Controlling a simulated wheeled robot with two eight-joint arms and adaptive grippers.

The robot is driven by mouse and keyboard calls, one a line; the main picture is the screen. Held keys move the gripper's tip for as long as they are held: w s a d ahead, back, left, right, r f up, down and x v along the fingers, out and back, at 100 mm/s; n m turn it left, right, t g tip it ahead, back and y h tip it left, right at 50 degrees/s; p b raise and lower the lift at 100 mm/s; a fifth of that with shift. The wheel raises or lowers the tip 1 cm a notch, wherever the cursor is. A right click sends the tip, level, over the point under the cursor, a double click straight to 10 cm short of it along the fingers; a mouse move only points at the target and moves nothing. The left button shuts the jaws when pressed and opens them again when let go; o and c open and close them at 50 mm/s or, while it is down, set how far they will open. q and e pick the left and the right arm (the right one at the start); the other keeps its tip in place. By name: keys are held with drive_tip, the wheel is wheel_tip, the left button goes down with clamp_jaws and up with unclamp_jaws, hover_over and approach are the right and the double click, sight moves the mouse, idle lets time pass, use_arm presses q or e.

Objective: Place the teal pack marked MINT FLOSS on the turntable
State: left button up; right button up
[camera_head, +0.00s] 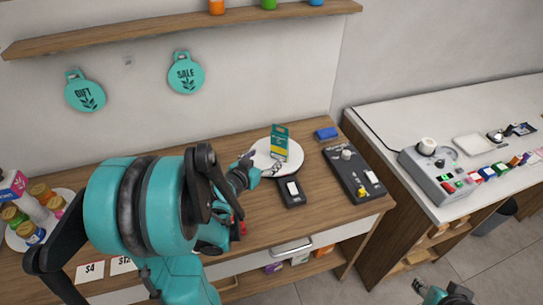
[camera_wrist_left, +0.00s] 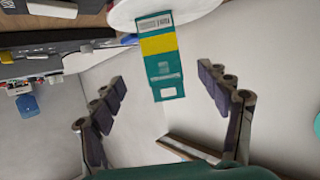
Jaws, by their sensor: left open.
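A teal pack with a yellow band (camera_head: 279,142) stands upright on a round white disc (camera_head: 262,162), which looks like the turntable; its lettering is too small to read. In the left wrist view the pack (camera_wrist_left: 160,62) rises from the disc (camera_wrist_left: 205,8), ahead of and between the spread fingers, touching neither. My left gripper (camera_head: 252,170) is open and empty, just left of the pack; it also shows in the left wrist view (camera_wrist_left: 158,92). My right gripper (camera_head: 443,294) is partly in view at the bottom right, its fingers unclear.
A dark card reader (camera_head: 292,190), a black control panel (camera_head: 350,172) and a blue block (camera_head: 326,134) lie near the disc. A round white tray (camera_head: 22,242) with bottles is at the left. A white counter (camera_head: 400,118) with a grey console (camera_head: 437,172) stands right.

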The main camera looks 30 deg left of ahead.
use_arm(q)
drive_tip(key=s+d+r+m+g+h, duration=0.1)
drive_tip(key=s+d+g, duration=0.15)
drive_tip(key=d, duration=0.45)
drive_tip(key=s+d+g+h, duration=0.1)
drive_tip(key=s+d+g, duration=0.15)
drive_tip(key=d, duration=0.45)
drive_tip(key=s+d+g+y, duration=0.1)
drive_tip(key=s+d, duration=0.3)
drive_tip(key=s, duration=0.7)
drive_tip(key=shift+d+r+g, duration=0.15)
drive_tip(key=shift+r+g, duration=0.3)
drive_tip(key=shift+g, duration=0.05)
